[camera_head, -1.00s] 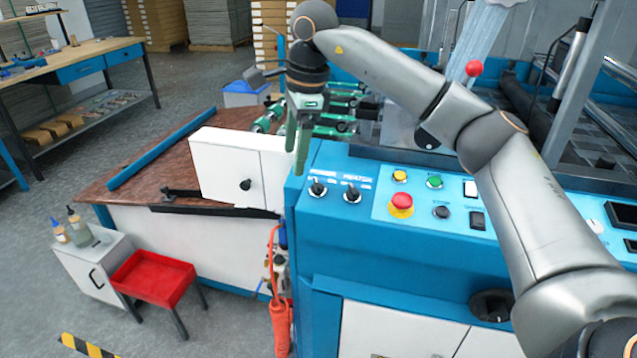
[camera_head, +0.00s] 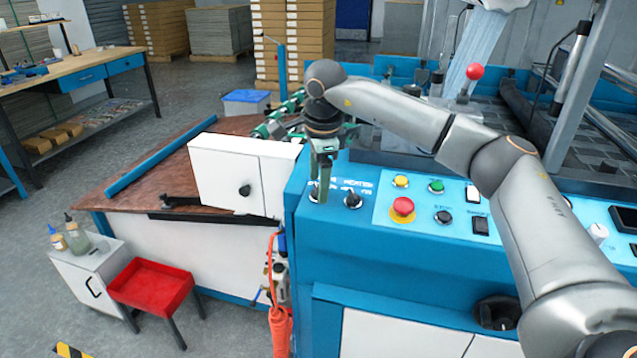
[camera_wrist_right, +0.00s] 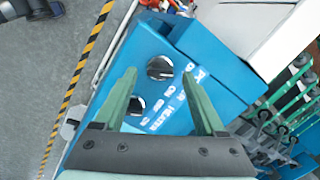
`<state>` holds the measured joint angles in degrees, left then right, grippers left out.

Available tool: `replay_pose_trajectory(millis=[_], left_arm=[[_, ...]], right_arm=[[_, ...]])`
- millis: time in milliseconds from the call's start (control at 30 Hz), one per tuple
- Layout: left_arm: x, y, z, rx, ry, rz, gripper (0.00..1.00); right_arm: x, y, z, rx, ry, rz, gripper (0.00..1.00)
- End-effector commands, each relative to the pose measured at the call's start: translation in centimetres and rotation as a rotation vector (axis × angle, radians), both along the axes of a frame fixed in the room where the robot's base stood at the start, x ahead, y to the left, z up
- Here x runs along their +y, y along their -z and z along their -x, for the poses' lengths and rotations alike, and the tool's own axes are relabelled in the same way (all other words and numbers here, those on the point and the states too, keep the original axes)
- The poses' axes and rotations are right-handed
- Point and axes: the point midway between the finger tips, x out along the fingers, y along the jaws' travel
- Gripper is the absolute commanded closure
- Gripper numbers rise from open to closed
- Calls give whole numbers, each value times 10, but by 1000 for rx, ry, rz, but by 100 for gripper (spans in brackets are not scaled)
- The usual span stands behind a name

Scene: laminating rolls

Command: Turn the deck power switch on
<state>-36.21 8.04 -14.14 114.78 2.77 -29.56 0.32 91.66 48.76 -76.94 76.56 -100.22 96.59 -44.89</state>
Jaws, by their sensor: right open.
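The power switch is a black rotary knob with a silver rim (camera_wrist_right: 160,67) on the blue deck panel (camera_wrist_right: 215,65). In the head view, the power switch (camera_head: 315,194) is partly hidden behind my right gripper's fingers. My right gripper (camera_head: 320,194) points down over it. In the wrist view, the green fingers of my right gripper (camera_wrist_right: 160,73) are open, one on either side of the power knob. I cannot tell whether they touch it. The heater knob (camera_head: 352,198) sits just right of it, and also shows in the wrist view (camera_wrist_right: 136,105). My left gripper is not in view.
A red emergency button (camera_head: 402,207), yellow button (camera_head: 401,181) and green button (camera_head: 436,186) stand to the right on the panel. A white box (camera_head: 226,172) stands close on the left. Green rollers (camera_head: 285,118) lie behind.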

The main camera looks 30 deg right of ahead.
Motion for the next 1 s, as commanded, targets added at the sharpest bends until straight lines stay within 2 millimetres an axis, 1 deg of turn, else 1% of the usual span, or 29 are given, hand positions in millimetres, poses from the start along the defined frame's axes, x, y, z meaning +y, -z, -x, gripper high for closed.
replay_pose_trajectory(millis=[100,367,1000], left_arm=[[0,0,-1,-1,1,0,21],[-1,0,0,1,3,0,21],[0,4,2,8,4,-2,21]], right_arm=[[-1,6,-1,1,0,1,28],[-1,6,-1,0,1,0,28],[0,6,-1,1,0,0,100]])
